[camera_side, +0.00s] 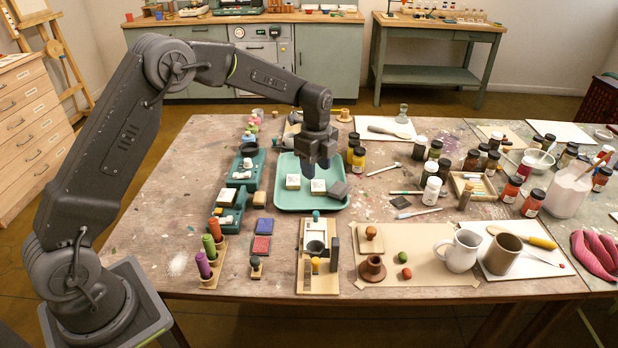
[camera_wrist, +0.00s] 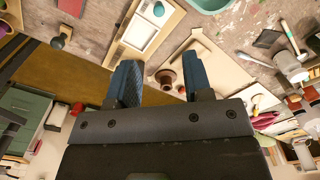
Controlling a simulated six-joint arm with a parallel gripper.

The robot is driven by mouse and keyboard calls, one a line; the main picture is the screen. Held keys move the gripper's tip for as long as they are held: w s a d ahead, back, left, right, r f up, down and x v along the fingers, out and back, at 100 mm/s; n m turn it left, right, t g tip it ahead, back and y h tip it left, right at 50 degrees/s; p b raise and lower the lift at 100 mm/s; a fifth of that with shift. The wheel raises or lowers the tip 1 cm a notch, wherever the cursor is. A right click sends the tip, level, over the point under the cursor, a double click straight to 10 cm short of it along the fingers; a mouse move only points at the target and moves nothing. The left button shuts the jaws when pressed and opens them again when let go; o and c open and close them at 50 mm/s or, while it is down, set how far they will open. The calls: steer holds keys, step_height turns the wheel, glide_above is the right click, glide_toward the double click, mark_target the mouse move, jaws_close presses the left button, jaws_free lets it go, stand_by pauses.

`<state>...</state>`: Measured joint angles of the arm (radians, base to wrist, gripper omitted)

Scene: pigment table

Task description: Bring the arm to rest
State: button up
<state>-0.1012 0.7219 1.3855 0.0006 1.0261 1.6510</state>
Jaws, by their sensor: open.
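My gripper (camera_side: 319,163) hangs over the teal tray (camera_side: 293,204) in the side view, pointing down at the end of my bent arm. In the wrist view the two blue fingers of my gripper (camera_wrist: 162,76) stand apart, with nothing between them. Two white-topped blocks, one left (camera_side: 293,182) and one right (camera_side: 318,186), and a dark grey block (camera_side: 338,190) lie in the tray below. The gripper appears apart from them, though its exact height is hard to tell.
Teal holders (camera_side: 240,175) stand left of the tray. Several paint jars (camera_side: 432,190) crowd the right side. A wooden board with fittings (camera_side: 318,275) lies at the front middle. Bare tabletop shows at left.

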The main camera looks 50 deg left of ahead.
steer(key=s+d+r+n+t, duration=0.3)
steer(key=s+r+n, duration=0.5)
steer(key=s+r, duration=0.6)
steer(key=s+d+r+n+t, duration=0.1)
steer(key=s+n, duration=0.4)
steer(key=s, duration=0.4)
steer(key=s+d+r+n+t, duration=0.1)
steer(key=s+n, duration=0.3)
steer(key=s, duration=0.5)
steer(key=shift+s+d+n+t, duration=0.2)
steer(key=shift+n+t, duration=0.1)
steer(key=shift+n, duration=0.1)
steer(key=shift+w+r, duration=0.1)
